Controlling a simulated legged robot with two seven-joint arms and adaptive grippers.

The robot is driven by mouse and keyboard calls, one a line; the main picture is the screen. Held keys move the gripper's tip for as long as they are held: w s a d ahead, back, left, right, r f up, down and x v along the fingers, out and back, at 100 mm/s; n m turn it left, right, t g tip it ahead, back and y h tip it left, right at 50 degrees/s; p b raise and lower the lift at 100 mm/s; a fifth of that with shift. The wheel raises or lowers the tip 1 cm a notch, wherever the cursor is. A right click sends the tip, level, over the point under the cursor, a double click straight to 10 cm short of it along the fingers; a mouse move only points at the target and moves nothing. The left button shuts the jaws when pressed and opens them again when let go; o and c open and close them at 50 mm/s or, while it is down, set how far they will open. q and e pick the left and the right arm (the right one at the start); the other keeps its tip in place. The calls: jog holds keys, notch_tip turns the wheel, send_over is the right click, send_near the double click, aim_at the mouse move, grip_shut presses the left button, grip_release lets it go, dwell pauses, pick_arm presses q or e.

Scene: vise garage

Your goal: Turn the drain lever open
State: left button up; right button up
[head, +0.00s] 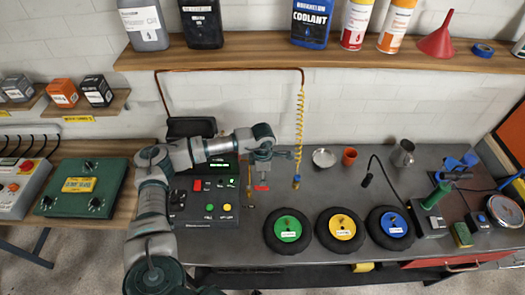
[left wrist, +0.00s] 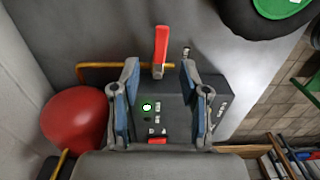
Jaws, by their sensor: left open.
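In the head view a small red piece (head: 262,187), likely the same lever, shows just below my left gripper (head: 265,154). My left gripper also shows in the left wrist view (left wrist: 160,70), its two fingers apart with nothing between them. The lever looks apart from both fingers. My right gripper is not in view.
A red rounded object (left wrist: 75,120) and a yellow-brown pipe (left wrist: 97,70) are close by the left finger in the wrist view. In the head view, a control panel (head: 205,200) stands left of the gripper, a yellow coiled hose (head: 299,130) hangs right, and wheels (head: 287,230) lie in front.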

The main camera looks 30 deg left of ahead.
pick_arm(q)
notch_tip(320, 180, up, 13)
jog(key=p, duration=0.7)
jog(key=shift+p, duration=0.4)
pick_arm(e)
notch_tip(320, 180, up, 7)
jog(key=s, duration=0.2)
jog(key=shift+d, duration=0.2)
